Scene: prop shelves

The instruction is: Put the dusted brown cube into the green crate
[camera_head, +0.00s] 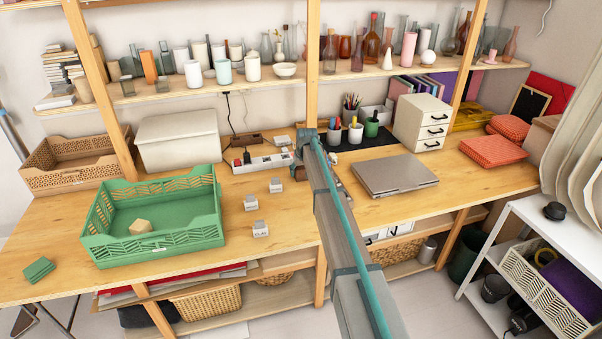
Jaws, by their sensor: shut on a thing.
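The green crate (155,246) stands on the left part of the wooden bench, open at the top. A pale tan, many-sided block (140,227) lies on its floor towards the front. I cannot make out a dusted brown cube anywhere. My arm reaches up from the bottom of the view over the middle of the bench, to the right of the crate. My gripper is hidden behind the arm's own links, so what it holds does not show.
Small grey-white labelled blocks (260,230) stand right of the crate. Behind are a power strip (262,163) and a lidded white box (178,141). A closed laptop (395,174) lies right of my arm. Green pieces (39,269) lie at front left. Shelf posts (314,60) rise behind.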

